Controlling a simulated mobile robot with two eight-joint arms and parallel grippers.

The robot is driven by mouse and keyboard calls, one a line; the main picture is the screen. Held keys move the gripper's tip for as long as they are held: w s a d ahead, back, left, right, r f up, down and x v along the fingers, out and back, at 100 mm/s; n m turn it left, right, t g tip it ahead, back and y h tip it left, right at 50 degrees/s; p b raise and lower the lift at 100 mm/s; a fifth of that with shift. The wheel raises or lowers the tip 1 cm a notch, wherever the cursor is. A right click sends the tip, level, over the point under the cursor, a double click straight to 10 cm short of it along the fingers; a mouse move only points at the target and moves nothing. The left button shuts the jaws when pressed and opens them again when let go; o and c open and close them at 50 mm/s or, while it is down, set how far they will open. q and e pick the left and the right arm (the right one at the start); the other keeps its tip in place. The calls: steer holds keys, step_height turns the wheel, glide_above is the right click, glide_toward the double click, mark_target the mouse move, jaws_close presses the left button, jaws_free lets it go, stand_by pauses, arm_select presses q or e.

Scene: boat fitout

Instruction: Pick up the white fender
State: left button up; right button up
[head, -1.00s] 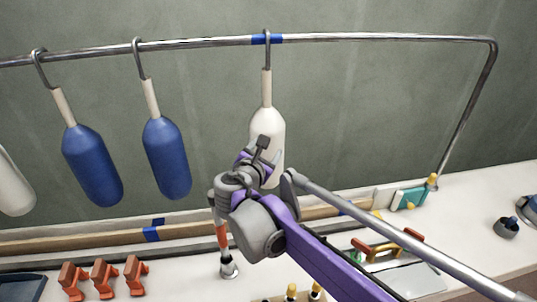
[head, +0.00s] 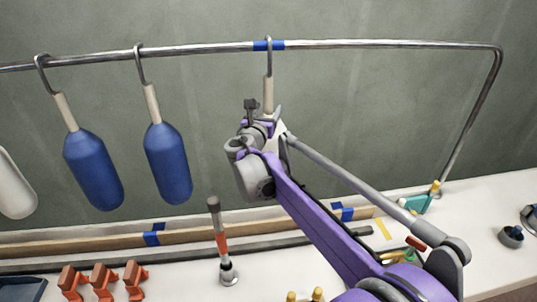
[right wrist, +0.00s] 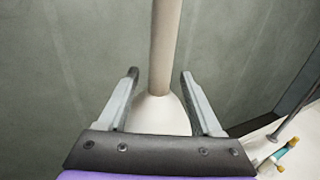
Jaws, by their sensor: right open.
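A white fender hangs by a hook from the metal rail, under a blue tape mark. In the head view its pale neck (head: 268,92) shows, but my right gripper (head: 264,113) and arm hide most of its body. The right wrist view shows the neck (right wrist: 166,45) and white shoulder (right wrist: 158,115) of this fender. My right gripper (right wrist: 160,76) is open, with one finger on each side of the fender where neck meets body; gaps show beside the neck. Another white fender (head: 14,188) is cut off at the left edge. My left gripper is not in view.
Two blue fenders (head: 93,170) (head: 168,163) hang left on the same rail (head: 345,44). Below, the white bench (head: 190,270) carries an upright orange-and-grey tool (head: 221,240), several orange pieces (head: 102,277) and a teal item (head: 415,203). The wall is behind.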

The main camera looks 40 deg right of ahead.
steer(key=shift+x, duration=0.85)
steer(key=shift+s, duration=0.1)
steer(key=shift+c, duration=0.6)
jaws_close()
